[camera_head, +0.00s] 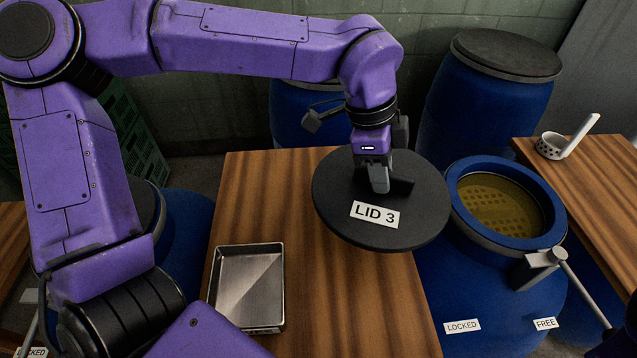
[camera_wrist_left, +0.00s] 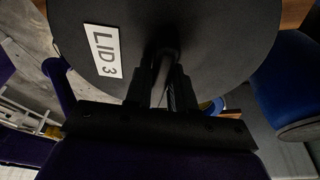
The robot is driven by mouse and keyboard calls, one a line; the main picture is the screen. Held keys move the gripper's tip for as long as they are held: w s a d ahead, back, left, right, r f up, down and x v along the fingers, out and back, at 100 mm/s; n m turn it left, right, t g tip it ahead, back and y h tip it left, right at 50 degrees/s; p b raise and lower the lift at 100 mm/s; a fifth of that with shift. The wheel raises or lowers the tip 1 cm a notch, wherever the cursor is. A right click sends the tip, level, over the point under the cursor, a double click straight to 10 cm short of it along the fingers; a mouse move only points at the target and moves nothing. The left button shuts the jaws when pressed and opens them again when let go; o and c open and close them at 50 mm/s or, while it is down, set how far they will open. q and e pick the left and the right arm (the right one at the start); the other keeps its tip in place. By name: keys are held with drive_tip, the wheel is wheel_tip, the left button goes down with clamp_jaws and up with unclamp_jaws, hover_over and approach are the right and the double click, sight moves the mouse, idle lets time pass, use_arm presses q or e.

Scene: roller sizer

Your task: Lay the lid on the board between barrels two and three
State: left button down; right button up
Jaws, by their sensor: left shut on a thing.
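The lid (camera_head: 340,219), a dark round disc labelled LID 3, is held level or nearly so over the right part of the wooden board (camera_head: 330,300). Its right edge overlaps the rim of the open barrel in the picture; I cannot tell its exact height. My left gripper (camera_head: 378,180) is shut on its middle from above. The open blue barrel three (camera_head: 505,285) stands right of the board. The blue barrel (camera_head: 190,225) on the left is mostly behind my arm.
A metal tray (camera_head: 250,285) lies on the board's left side. The barrel's clamp lever (camera_head: 585,290) points down right, near FREE (camera_head: 545,323). Closed barrels (camera_head: 490,100) stand behind. A white strainer (camera_head: 553,145) sits on the right board. The board's front is clear beside the tray.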

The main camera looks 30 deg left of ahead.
sight(344, 162)
use_arm(q)
drive_tip(key=a+f, duration=0.1)
drive_tip(key=a, duration=0.1)
drive_tip(key=w+a+f+p, duration=0.1)
drive_tip(key=a, duration=0.2)
drive_tip(key=w+a+f+p, duration=0.1)
drive_tip(key=a, duration=0.1)
drive_tip(key=shift+a+f, duration=0.25)
drive_tip(key=shift+f, duration=0.1)
drive_tip(key=a+f, duration=0.1)
drive_tip(key=f, duration=0.1)
drive_tip(key=w+a+f+p, duration=0.1)
drive_tip(key=a+f, duration=0.1)
drive_tip(key=shift+a+f, duration=0.2)
drive_tip(key=shift+f, duration=0.15)
wheel_tip(344, 162, down, 3)
drive_tip(key=shift+a+r+p, duration=0.1)
drive_tip(key=shift+r+p, duration=0.05)
drive_tip(key=shift+p, duration=0.4)
drive_tip(key=shift+f, duration=0.3)
drive_tip(key=c, duration=1)
unclamp_jaws()
drive_tip(key=shift+o, duration=0.2)
drive_tip(key=v, duration=1.2)
drive_tip(key=shift+b, duration=0.4)
